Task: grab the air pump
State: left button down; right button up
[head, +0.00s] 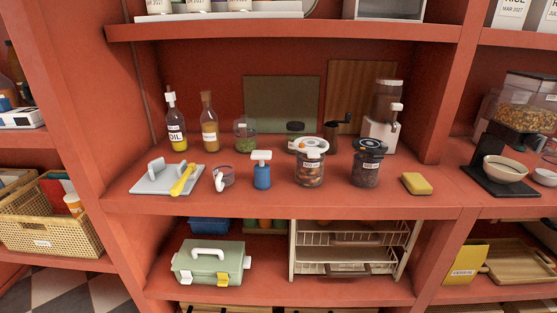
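The air pump (262,176) looks to be the small blue body with a white T-shaped handle. It stands upright near the front of the middle shelf (330,203). A clear cup with a white part (222,178) is to its left, with a small gap. A clear canister with a white and orange lid (310,168) is to its right. Nothing covers the pump from the front. Neither of my grippers shows in the head view.
A grey tray with a yellow tool (155,182), oil bottle (176,125), second bottle (209,125), dark-lidded canister (366,168) and yellow sponge (416,184) share the shelf. The upper shelf (290,31) overhangs it. A green toolbox (210,262) sits below.

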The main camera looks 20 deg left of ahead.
aim_at(262, 175)
jog(key=i+l+u, duration=0.7)
jog(key=k+j, duration=0.05)
jog(key=j, duration=0.05)
